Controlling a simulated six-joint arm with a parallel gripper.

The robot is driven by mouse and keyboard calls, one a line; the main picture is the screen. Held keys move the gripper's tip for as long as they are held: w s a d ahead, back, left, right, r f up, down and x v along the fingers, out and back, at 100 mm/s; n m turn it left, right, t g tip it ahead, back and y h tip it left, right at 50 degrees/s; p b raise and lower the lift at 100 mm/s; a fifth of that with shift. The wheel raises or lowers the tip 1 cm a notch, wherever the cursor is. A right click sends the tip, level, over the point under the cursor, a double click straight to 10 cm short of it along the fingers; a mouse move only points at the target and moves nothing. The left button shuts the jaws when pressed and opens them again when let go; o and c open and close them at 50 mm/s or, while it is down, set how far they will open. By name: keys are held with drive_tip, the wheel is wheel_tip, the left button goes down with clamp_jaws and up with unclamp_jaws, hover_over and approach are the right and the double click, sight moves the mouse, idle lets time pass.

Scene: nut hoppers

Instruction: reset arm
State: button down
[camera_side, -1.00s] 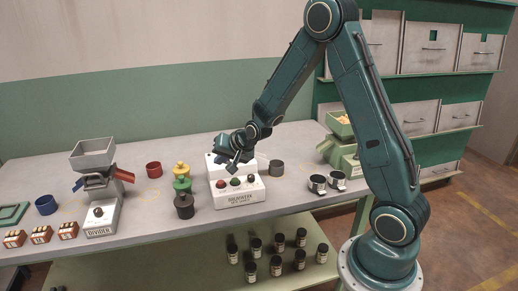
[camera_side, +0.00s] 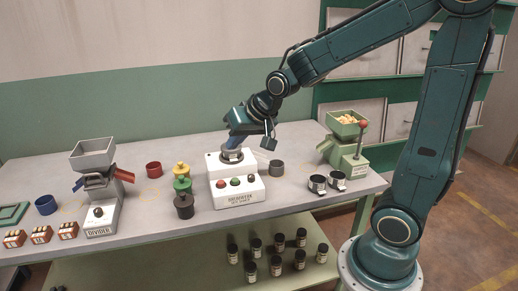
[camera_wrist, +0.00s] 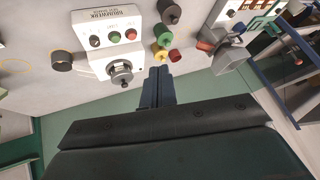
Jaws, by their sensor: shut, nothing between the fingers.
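My gripper (camera_side: 234,143) points down above the back of the white button box (camera_side: 238,198) in the side view. In the wrist view my gripper (camera_wrist: 159,72) has its two blue-grey fingers together with nothing between them. The white box has red, green and dark buttons on its front. A round grey metal fitting (camera_side: 232,156) sits on its top, just below the fingertips in the side view. In the wrist view that fitting (camera_wrist: 121,74) lies to the left of the fingers, apart from them.
The divider hopper (camera_side: 94,155) is at left, the green nut hopper (camera_side: 347,125) at right.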

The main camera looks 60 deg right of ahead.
drive_tip(key=s+a+r+n+g, duration=0.1)
drive_tip(key=s+a+r+n, duration=0.1)
drive_tip(key=s, duration=0.8)
drive_tip(key=s+a+r+n+g, duration=0.1)
drive_tip(key=s+a+r+n, duration=0.2)
drive_tip(key=s, duration=0.7)
drive_tip(key=shift+s+n+y, duration=0.15)
drive_tip(key=shift+n+y, duration=0.15)
